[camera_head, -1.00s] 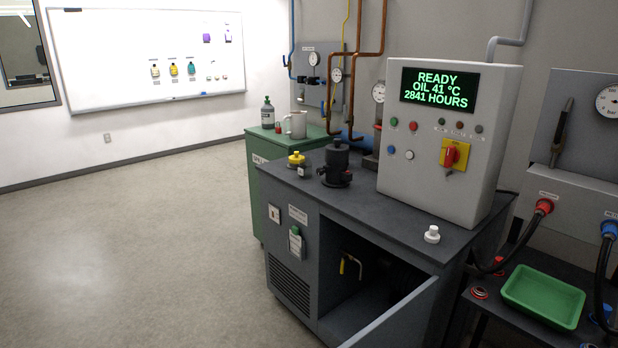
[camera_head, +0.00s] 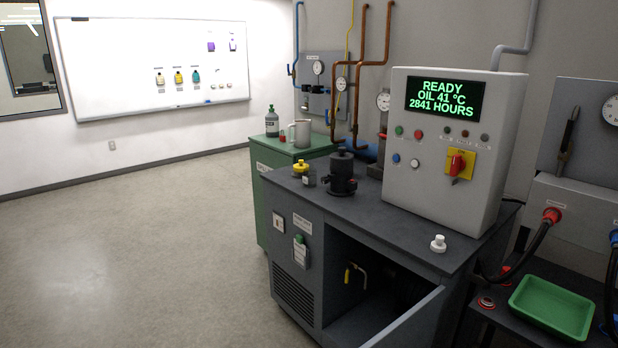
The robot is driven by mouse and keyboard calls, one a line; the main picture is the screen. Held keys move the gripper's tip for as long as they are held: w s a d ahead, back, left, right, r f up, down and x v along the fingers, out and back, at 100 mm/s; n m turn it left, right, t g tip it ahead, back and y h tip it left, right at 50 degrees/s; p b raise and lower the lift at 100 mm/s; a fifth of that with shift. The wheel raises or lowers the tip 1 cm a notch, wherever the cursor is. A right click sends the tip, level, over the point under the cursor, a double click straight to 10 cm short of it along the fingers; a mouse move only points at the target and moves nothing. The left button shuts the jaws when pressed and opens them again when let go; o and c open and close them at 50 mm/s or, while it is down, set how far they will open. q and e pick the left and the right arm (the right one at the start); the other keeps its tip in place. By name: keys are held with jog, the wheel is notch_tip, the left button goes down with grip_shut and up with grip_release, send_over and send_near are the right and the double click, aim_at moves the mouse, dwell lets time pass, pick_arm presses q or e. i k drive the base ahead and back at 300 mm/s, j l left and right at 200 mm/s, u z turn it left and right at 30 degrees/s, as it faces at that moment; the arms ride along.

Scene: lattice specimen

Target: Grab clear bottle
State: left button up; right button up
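No gripper of mine shows in this view. A small, dark or see-through jar (camera_head: 309,179) stands on the grey machine top beside a yellow-capped item (camera_head: 300,167). I cannot tell for sure which of these is the clear bottle.
A beige mug (camera_head: 301,133) stands near the grey bottle. A black fitting (camera_head: 342,174) and a white knob-like piece (camera_head: 438,243) are on the machine top (camera_head: 395,222). Its lower door (camera_head: 405,322) stands open. A green tray (camera_head: 551,306) is at right. The floor at left is clear.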

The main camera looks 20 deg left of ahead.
aim_at(309, 179)
jog(key=i+j, duration=0.1)
jog(key=j, duration=0.3)
jog(key=i+j, duration=0.15)
jog(key=j, duration=0.2)
jog(key=i+j, duration=0.1)
jog(key=j, duration=0.3)
jog(key=i+j, duration=0.1)
jog(key=j, duration=0.3)
jog(key=i+j, duration=0.15)
jog(key=j, duration=0.25)
